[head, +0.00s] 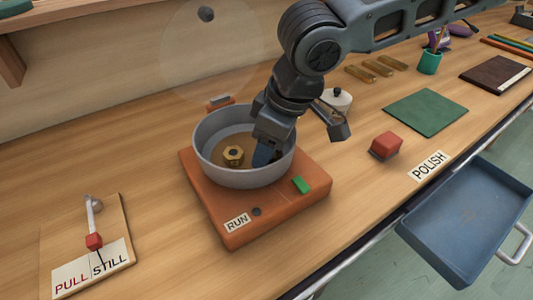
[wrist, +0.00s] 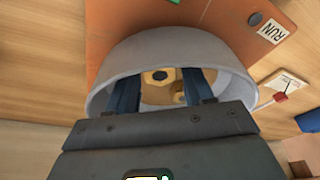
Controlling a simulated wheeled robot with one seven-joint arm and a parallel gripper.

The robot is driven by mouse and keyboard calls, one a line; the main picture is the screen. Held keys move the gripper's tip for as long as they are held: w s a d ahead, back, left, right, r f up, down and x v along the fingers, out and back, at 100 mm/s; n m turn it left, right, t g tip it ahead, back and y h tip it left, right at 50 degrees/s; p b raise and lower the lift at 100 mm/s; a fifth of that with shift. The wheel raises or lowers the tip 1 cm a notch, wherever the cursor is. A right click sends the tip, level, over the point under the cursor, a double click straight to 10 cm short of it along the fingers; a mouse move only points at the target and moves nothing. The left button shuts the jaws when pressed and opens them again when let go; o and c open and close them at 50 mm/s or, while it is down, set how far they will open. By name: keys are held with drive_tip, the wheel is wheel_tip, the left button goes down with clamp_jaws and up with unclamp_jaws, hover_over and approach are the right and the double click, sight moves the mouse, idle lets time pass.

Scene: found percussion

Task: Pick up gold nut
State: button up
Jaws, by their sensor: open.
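The gold nut (head: 233,156) lies on the brown floor of a round grey bowl (head: 244,179), left of my gripper in the head view. It is hexagonal with a dark hole. In the wrist view the nut (wrist: 159,76) shows beyond and between my two blue fingers. My gripper (head: 264,153) reaches down into the bowl, open, with nothing between its fingers. In the wrist view my gripper (wrist: 162,92) has its fingers spread apart. A second small gold-brown piece (wrist: 180,98) shows near the right finger, partly hidden.
The bowl sits on an orange base (head: 232,222) with a RUN label and a green button (head: 301,185). A red block (head: 385,145), a green mat (head: 426,112) and a white-lidded pot (head: 337,100) stand to the right. A PULL/STILL lever (head: 94,240) is at left.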

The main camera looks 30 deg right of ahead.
drive_tip(key=c, duration=0.9)
drive_tip(key=shift+r, duration=0.1)
